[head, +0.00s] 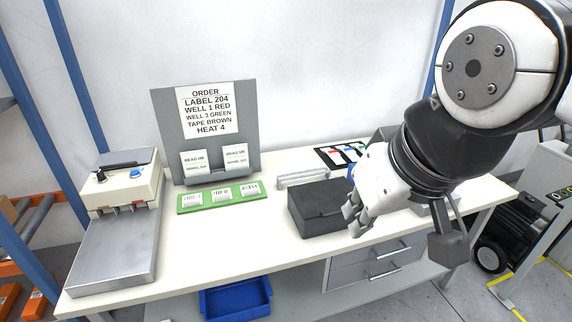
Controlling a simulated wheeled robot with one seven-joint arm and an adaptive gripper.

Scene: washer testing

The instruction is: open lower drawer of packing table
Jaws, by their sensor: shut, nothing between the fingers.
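The packing table (258,260) has a pale top with a drawer unit under its right half. The upper drawer (372,255) and the lower drawer (375,275) both look closed, each with a silver bar handle. The lower handle (385,275) shows clearly. My gripper (351,222) is shut and empty. In the picture it is just right of the black box, above the drawer unit. It is apart from both handles. My arm hides part of the table's right side.
A dark box (316,208) sits on the table beside my gripper. A sealer machine (120,215) stands at the left, with a green tray (220,197) and an order board (205,130) right of it. A blue bin (236,298) is below the table. The front tabletop is clear.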

